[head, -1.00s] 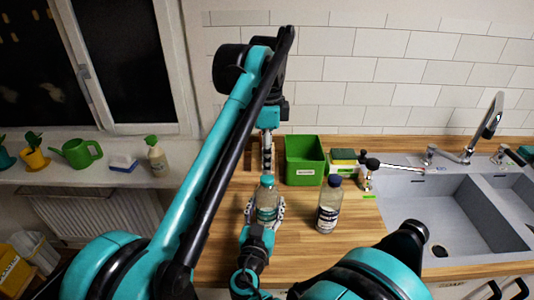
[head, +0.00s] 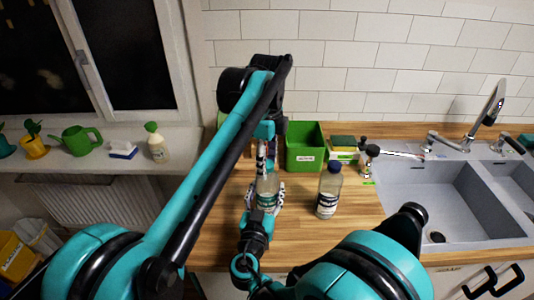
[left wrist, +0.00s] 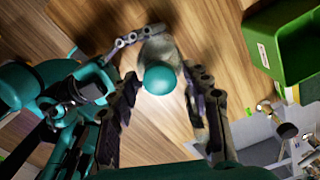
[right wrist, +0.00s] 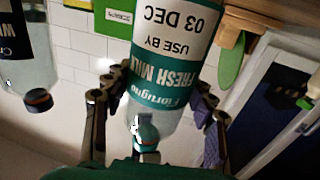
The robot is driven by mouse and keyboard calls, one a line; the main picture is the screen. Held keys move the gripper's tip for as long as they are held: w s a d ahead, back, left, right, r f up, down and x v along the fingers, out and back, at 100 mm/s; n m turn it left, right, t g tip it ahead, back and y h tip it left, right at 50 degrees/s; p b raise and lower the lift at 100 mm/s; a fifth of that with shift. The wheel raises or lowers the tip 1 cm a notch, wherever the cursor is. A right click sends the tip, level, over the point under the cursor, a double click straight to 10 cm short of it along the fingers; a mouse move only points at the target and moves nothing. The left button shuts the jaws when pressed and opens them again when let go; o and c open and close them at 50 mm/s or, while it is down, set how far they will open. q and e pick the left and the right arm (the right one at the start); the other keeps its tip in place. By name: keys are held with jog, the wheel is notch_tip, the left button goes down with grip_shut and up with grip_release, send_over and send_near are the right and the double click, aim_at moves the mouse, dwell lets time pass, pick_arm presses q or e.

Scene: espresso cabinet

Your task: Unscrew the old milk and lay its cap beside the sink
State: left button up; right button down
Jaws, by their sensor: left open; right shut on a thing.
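A clear milk bottle with a teal cap (left wrist: 160,79) stands on the wooden counter. Its label in the right wrist view reads "Fresh Milk, use by 03 Dec" (right wrist: 170,40). My right gripper (right wrist: 150,95) is shut around this bottle (head: 267,188). My left gripper (head: 266,165) points down over the bottle; its fingers are open on either side of the cap in the left wrist view. I cannot tell whether they touch it. A second bottle with a dark cap (head: 328,190) stands to the right, apart; its date is unreadable. The sink (head: 440,205) is farther right.
A green bin (head: 304,150) stands behind the bottles, with a sponge (head: 343,142) beside it. A small tap-like fitting (head: 368,158) is near the sink's left edge. Bare counter (head: 365,215) lies between the second bottle and the sink. A windowsill with pots is at left.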

pick_arm(q)
grip_shut()
jog(key=n, duration=0.6)
jog(key=shift+n, duration=0.4)
dwell(0.8)
jog(key=shift+o, duration=0.4)
grip_release()
